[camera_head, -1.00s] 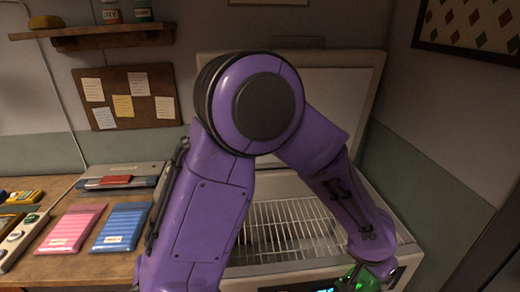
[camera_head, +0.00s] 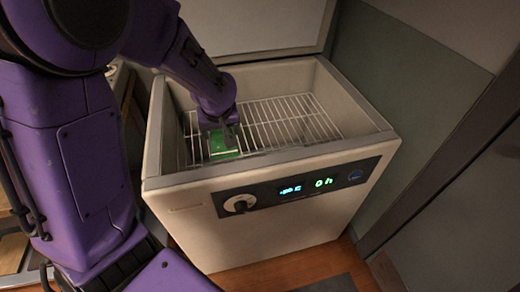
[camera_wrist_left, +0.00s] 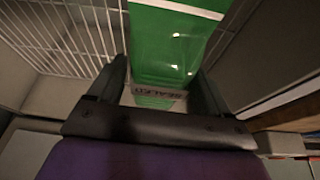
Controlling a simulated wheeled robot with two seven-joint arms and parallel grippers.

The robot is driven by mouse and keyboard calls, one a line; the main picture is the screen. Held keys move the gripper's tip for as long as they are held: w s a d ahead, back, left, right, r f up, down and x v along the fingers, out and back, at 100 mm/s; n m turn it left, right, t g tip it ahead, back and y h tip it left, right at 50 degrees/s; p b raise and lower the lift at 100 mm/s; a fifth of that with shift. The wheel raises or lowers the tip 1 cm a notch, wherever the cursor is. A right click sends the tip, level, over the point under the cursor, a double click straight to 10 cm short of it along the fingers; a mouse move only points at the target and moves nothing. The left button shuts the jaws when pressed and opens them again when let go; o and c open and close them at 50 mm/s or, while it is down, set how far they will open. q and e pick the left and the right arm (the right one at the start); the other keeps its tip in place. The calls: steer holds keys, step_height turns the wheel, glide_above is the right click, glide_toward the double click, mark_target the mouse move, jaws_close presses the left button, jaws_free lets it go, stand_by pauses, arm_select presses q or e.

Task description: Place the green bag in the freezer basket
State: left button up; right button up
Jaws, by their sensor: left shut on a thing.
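The green bag (camera_head: 222,146) is inside the open chest freezer, at the left part of the wire basket (camera_head: 290,122). My left gripper (camera_head: 226,130) is shut on the bag from above. The left wrist view shows the green bag (camera_wrist_left: 172,45) between the two dark fingers, with a white stripe and a label reading "SEALED". The basket wires (camera_wrist_left: 65,35) show beside it. Whether the bag touches the basket floor I cannot tell. My right gripper is not in view.
The freezer's front wall (camera_head: 265,215) carries a knob and a lit display. Its lid (camera_head: 250,25) stands open at the back. The right part of the basket is empty. A wall and dark frame stand close on the right.

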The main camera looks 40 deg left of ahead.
arm_select(q)
steer(key=shift+s+a+f, duration=0.1)
steer(key=shift+a+f, duration=0.1)
steer(key=shift+f, duration=0.45)
steer(key=shift+f+b, duration=0.1)
steer(key=shift+b, duration=0.25)
steer(key=w+f, duration=0.3)
steer(key=w, duration=0.1)
steer(key=w+d+f+b, duration=0.1)
steer(key=w+f, duration=0.1)
steer(key=w, duration=0.2)
steer(key=w+d+f, duration=0.1)
steer(key=w+f, duration=0.2)
steer(key=w, duration=0.2)
steer(key=shift+f, duration=0.35)
steer(key=shift+w+f+b, duration=0.15)
steer(key=shift+f+b, duration=0.1)
steer(key=shift+b, duration=0.05)
steer(key=f, duration=0.3)
steer(key=shift+w+f, duration=0.25)
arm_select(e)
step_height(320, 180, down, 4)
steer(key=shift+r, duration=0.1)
arm_select(q)
steer(key=shift+s, duration=0.1)
